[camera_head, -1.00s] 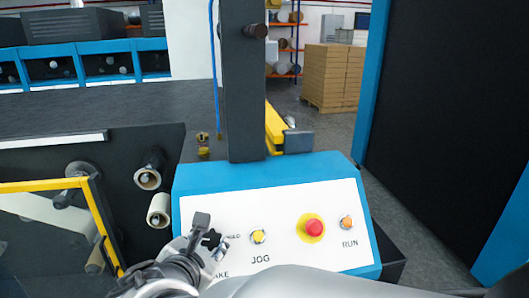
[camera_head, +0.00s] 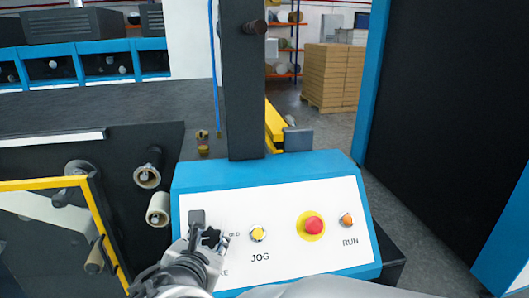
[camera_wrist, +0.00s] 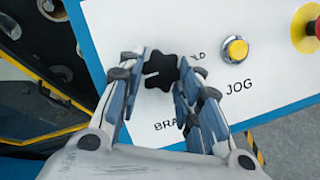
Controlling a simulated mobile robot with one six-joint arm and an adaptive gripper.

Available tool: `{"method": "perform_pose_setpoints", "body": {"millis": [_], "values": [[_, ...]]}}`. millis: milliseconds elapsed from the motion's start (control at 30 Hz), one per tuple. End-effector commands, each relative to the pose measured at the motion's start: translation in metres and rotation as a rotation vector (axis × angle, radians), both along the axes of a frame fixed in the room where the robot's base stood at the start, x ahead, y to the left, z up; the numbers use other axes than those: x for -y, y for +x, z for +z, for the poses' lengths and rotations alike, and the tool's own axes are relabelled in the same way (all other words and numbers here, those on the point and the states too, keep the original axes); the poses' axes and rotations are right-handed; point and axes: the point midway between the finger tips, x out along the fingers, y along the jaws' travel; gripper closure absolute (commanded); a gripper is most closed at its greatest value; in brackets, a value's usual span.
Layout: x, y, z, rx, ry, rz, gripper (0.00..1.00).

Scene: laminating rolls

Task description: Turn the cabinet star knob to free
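The black star knob (camera_wrist: 160,71) is on the white face of the control panel, beside a label that is partly covered. In the head view the knob (camera_head: 211,238) shows at the lower left of the panel, partly hidden by my gripper (camera_head: 209,232). In the wrist view my gripper (camera_wrist: 164,61) has one finger on each side of the knob, with the tips close to its lobes. I cannot tell whether both fingers press on it. A pale mark crosses the knob.
The yellow JOG button (camera_head: 258,234) is just right of the knob. A red emergency stop (camera_head: 313,226) and an orange RUN button (camera_head: 346,220) lie farther right. A dark post (camera_head: 243,80) stands behind the panel, and a yellow-framed guard (camera_head: 92,205) stands at the left.

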Motion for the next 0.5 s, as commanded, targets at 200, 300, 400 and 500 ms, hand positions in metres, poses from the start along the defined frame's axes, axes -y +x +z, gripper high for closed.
{"method": "perform_pose_setpoints", "body": {"millis": [200,300,400,500], "values": [[-0.0001,0.0,0.0002,0.0,0.001,0.0,0.52],[-0.0001,0.0,0.0,0.0,0.001,0.0,0.48],[-0.0001,0.0,0.0,0.0,0.002,-0.001,0.48],[-0.0001,-0.0001,-0.0002,0.0,0.002,-0.001,0.48]]}}
